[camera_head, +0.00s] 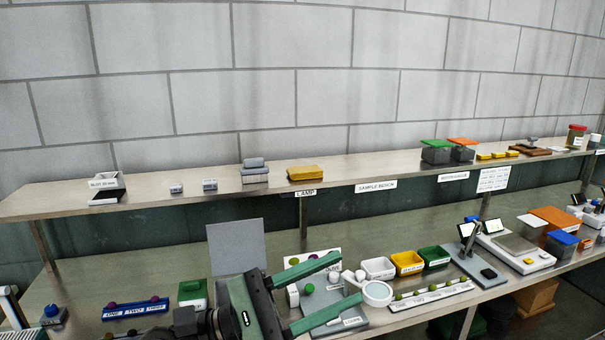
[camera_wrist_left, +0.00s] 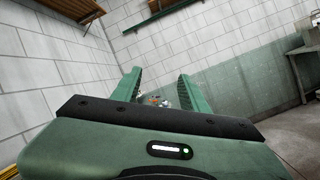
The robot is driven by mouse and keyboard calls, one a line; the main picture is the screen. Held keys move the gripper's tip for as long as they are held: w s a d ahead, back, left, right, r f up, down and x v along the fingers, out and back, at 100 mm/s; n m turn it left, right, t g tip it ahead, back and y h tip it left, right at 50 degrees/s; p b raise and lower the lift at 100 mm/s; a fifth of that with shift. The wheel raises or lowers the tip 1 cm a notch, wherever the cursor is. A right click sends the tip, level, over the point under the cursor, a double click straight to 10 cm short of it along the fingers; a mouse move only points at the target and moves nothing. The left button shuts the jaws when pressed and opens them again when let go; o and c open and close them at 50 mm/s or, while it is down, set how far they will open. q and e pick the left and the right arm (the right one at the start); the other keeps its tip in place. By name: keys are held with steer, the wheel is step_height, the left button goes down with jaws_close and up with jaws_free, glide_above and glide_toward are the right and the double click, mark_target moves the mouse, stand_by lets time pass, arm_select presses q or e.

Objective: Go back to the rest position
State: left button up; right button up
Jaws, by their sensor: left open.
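My left gripper (camera_head: 325,290) is green with two fingers spread apart. In the head view it reaches in over the lower bench, in front of a grey panel and a white device. A small green ball (camera_head: 309,288) shows between the fingers on the bench side; I cannot tell its depth, but nothing appears clamped. In the left wrist view the fingers (camera_wrist_left: 162,90) also stand apart, with small blurred things far off between them. My right gripper is not in view.
The lower bench holds a magnifier (camera_head: 377,292), white, yellow (camera_head: 407,262) and green bins, a labelled strip (camera_head: 430,295), a blue rack (camera_head: 136,309) and a scale (camera_head: 515,250). An upper shelf (camera_head: 230,202) carries small boxes. The wall above is clear.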

arm_select(q)
steer(key=w+a+f+n+t+y, duration=0.1)
steer(key=w+a+n+t+y, duration=0.2)
steer(key=a+n+t+y, duration=0.7)
steer(key=w+a+n+t, duration=0.3)
steer(key=n+t, duration=0.3)
steer(key=n, duration=1.1)
steer(key=a+f+n+g+y, duration=0.2)
steer(key=a+f+n+y, duration=0.2)
steer(key=f+n, duration=0.3)
steer(key=s+a+f+n+g+y, duration=0.1)
steer(key=a+f+n+g+y, duration=0.1)
steer(key=a+f+n+y, duration=0.35)
steer(key=a+f+n+g+y, duration=0.2)
steer(key=f+n+y, duration=0.1)
steer(key=f+n, duration=0.5)
steer(key=s+f+n+g+h, duration=0.1)
steer(key=s+f+n+g, duration=0.95)
steer(key=s+f, duration=1.05)
steer(key=s+f+m+g, duration=0.2)
steer(key=s+f+g, duration=0.1)
steer(key=f, duration=2.1)
steer(key=s+a+f+b, duration=0.1)
steer(key=s+a+f, duration=0.1)
steer(key=s+f, duration=1.5)
steer(key=shift+s+a+f+g, duration=0.25)
steer(key=shift+a+g, duration=0.1)
steer(key=shift+g, duration=0.1)
